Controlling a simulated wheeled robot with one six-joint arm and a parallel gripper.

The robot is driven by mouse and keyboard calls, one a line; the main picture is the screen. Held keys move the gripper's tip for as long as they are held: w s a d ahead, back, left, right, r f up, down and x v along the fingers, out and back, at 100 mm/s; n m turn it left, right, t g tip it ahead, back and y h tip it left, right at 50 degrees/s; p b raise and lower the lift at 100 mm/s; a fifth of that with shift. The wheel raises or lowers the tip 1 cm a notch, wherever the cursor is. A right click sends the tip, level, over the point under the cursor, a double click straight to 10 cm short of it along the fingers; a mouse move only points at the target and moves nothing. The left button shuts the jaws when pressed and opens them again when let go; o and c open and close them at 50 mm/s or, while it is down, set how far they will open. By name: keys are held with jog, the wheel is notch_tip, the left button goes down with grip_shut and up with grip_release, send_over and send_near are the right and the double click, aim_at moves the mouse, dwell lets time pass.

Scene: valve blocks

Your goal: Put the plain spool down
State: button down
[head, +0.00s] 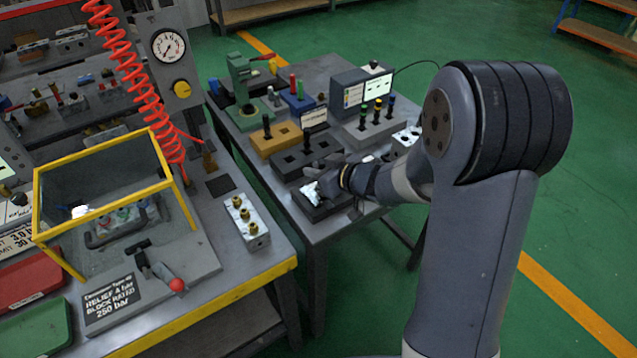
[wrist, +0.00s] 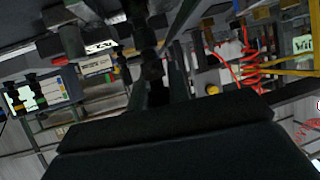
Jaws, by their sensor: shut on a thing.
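My gripper (head: 330,183) is low over the front edge of the second table, just above a dark block or tray (head: 316,210). In the wrist view my gripper (wrist: 158,60) shows two dark fingers closed on a dark, narrow piece, which I take for the plain spool (wrist: 152,72). The piece is in shadow, so its shape and surface are hard to make out. In the head view the fingers and wrist hide it. A bright, shiny patch shows on the dark block beside the fingers. I cannot tell whether the spool touches anything below.
Behind the gripper stand a dark block with square recesses (head: 308,150), a yellow block (head: 276,140) and a grey rack of knobbed spools (head: 374,128). A metal block with brass fittings (head: 247,222) and a yellow-framed guard (head: 100,147) are on the left bench.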

jog(key=shift+f, duration=1.45)
jog(key=shift+b, duration=0.3)
jog(key=shift+f, duration=0.2)
jog(key=c, duration=1.3)
grip_release()
jog(key=shift+c, duration=0.2)
jog(key=shift+r, duration=0.2)
jog(key=shift+s+d+r, duration=0.15)
jog(key=shift+d+r, duration=0.05)
jog(key=shift+d, duration=0.05)
jog(key=p+v, duration=0.2)
jog(key=v, duration=0.9)
jog(key=shift+s, duration=0.15)
